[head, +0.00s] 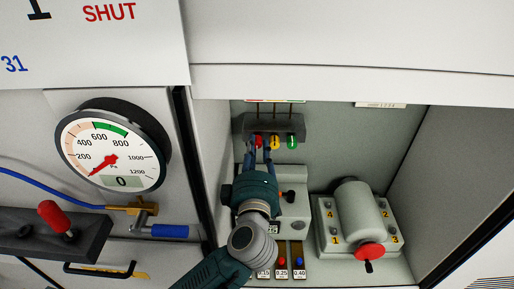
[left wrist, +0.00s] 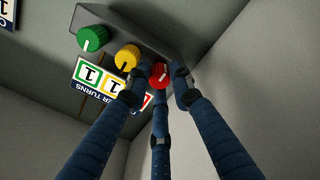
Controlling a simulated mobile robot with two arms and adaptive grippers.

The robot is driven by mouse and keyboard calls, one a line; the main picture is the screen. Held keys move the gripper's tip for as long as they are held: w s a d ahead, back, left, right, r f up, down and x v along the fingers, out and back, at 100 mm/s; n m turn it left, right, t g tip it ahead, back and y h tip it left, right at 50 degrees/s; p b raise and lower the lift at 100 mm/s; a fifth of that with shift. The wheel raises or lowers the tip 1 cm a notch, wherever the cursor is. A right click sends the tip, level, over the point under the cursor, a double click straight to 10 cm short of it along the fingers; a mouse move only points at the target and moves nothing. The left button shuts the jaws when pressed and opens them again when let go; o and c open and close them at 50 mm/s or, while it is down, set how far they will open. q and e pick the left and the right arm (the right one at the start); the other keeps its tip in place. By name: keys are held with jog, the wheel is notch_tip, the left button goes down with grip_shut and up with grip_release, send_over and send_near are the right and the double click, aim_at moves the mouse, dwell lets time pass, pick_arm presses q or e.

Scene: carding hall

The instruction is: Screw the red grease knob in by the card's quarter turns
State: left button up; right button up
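The red grease knob (head: 258,141) is at the left end of a dark bar (head: 293,124) in the recess, beside a yellow knob (head: 275,143) and a green knob (head: 292,142). In the left wrist view, the red knob (left wrist: 159,75) shows a white pointer line. My left gripper (head: 262,150) reaches up to it. Its three blue fingers close in around the red knob, and the fingertips appear to touch its sides. My right gripper is not in view.
A grey motor-like unit (head: 356,207) with a red disc (head: 370,250) stands at the recess's right. Below my arm are numbered slots (head: 299,262). Left outside hang a gauge (head: 112,150) and a red-handled lever (head: 55,216). The recess walls are close.

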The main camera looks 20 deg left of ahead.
pick_arm(q)
jog(key=shift+o, duration=1.4)
jog(key=shift+f, duration=0.1)
jog(key=shift+a, duration=0.1)
jog(key=shift+s, duration=0.1)
jog(key=shift+s+d, duration=0.2)
jog(key=v, duration=0.7)
jog(key=shift+s, duration=0.25)
